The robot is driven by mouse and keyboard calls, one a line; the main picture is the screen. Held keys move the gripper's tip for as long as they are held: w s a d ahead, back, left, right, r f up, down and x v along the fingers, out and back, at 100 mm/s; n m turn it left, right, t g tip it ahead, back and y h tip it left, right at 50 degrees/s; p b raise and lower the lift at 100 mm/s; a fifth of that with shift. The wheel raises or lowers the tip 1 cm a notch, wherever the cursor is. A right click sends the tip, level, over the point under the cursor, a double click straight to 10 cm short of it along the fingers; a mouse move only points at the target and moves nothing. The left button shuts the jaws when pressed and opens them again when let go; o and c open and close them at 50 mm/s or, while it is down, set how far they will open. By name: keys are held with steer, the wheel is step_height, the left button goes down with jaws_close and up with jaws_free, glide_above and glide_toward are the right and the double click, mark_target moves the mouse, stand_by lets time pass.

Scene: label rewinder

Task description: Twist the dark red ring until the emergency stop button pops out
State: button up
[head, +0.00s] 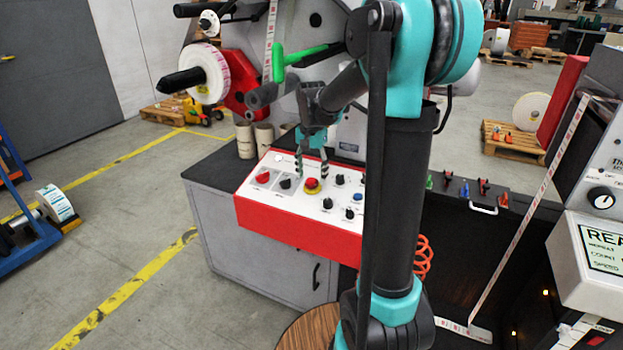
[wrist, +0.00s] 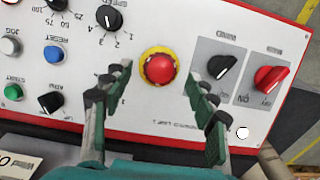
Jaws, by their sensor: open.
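The emergency stop button (head: 312,183) is a red round cap on a yellow base, on the white top of a control panel with a red front. In the wrist view the button (wrist: 160,69) sits near the middle, and a darker red ring (wrist: 147,62) shows around its cap. My gripper (head: 312,177) is above the panel, pointing down. In the wrist view my gripper (wrist: 158,78) is open, one finger on each side of the button, both apart from it. Whether the button is pressed in cannot be told.
Close by on the panel are a black SPEED knob (wrist: 110,20), a black selector (wrist: 223,66), a red selector (wrist: 269,78), a blue RESET button (wrist: 55,54) and a black knob (wrist: 50,102). A green-handled lever (head: 300,57) stands above and behind the panel.

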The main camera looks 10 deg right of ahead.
steer(key=shift+f, duration=1.05)
steer(key=c, duration=1.2)
